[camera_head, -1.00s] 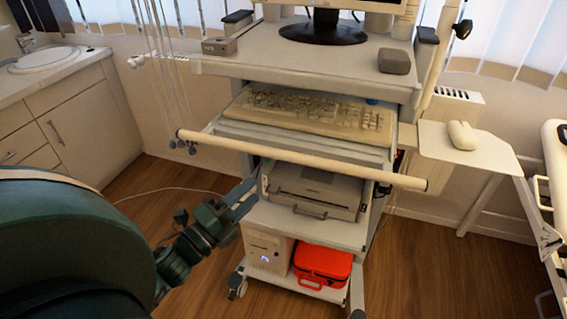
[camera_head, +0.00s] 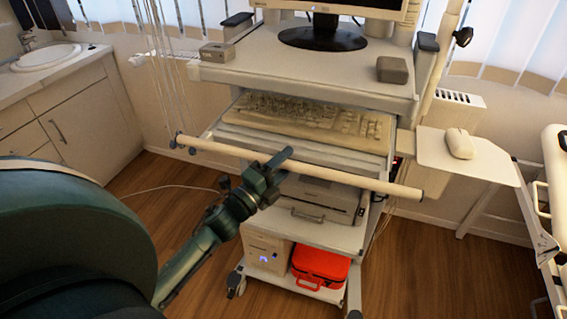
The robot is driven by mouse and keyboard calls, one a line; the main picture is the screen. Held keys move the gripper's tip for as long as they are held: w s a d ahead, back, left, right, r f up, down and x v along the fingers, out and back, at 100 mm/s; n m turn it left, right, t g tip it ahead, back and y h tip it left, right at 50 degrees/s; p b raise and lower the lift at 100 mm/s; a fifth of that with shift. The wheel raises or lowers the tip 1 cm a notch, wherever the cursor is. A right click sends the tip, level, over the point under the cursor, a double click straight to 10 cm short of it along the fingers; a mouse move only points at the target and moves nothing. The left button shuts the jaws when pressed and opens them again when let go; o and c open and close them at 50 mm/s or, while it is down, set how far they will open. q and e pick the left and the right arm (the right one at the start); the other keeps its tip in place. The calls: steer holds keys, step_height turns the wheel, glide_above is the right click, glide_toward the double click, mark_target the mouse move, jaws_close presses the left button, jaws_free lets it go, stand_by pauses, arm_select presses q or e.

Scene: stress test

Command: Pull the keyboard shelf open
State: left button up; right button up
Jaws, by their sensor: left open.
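The keyboard shelf (camera_head: 237,138) is a grey tray under the cart's top, with a beige keyboard (camera_head: 310,119) on it. A long pale handle bar (camera_head: 355,182) runs across in front of the shelf, sloping down to the right. My left gripper (camera_head: 284,163) is open at the bar, left of its middle, and hides a short stretch of it. One finger shows over the bar's upper side; I cannot tell whether the fingers touch it or reach around it. My right gripper is not in view.
A monitor (camera_head: 322,33) stands on the cart top (camera_head: 290,62). A printer (camera_head: 309,196), a computer case (camera_head: 268,251) and a red case (camera_head: 320,266) sit below. A side tray (camera_head: 470,157) with a mouse (camera_head: 460,143) juts out right. The floor left of the cart is mostly clear.

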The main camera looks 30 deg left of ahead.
arm_select(q)
steer(key=shift+c, duration=1.4)
jaws_close()
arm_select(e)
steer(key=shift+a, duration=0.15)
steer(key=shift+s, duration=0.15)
